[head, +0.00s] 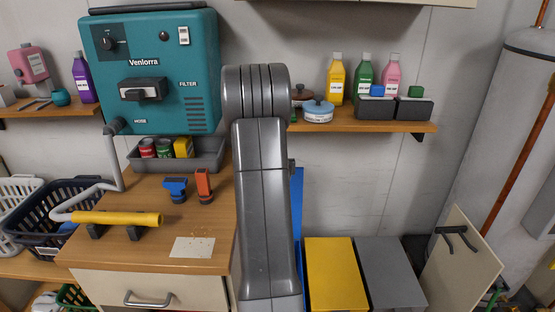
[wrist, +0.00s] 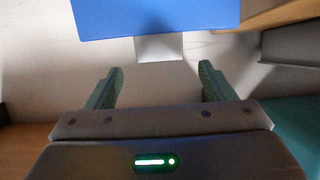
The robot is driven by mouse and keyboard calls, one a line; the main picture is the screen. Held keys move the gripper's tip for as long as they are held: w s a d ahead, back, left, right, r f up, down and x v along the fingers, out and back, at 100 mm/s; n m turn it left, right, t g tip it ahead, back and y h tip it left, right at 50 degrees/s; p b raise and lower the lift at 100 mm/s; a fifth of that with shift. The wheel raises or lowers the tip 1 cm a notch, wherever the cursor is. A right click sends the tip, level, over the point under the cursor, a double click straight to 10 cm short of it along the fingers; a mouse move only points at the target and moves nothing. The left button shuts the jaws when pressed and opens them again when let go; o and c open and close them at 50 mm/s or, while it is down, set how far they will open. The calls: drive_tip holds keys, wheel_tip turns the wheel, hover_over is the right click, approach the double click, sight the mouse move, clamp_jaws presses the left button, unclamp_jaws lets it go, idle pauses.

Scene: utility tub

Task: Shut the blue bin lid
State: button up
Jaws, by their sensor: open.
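The blue bin lid shows in the head view as a narrow upright blue strip (head: 297,205) just right of my arm, reaching above the neighbouring lids; my arm hides most of it. It appears raised. In the wrist view a flat blue panel (wrist: 150,18), apparently this lid, fills the top, with a pale grey tab-like piece (wrist: 160,48) below its edge. My gripper (wrist: 161,72) is open, its green fingers apart and empty, with the blue panel ahead of it. I cannot tell the exact gap. The gripper is hidden behind my arm in the head view.
Yellow (head: 335,272) and grey (head: 393,272) bin lids lie flat to the right of the blue one. A pale open cabinet door (head: 462,262) stands further right. The wooden counter (head: 140,190) is to the left, and a shelf (head: 365,127) with bottles is above.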

drive_tip(key=shift+p+x, duration=0.45)
drive_tip(key=shift+x, duration=2.4)
drive_tip(key=c, duration=1.4)
drive_tip(key=shift+s+f+b, duration=0.1)
drive_tip(key=shift+b, duration=0.2)
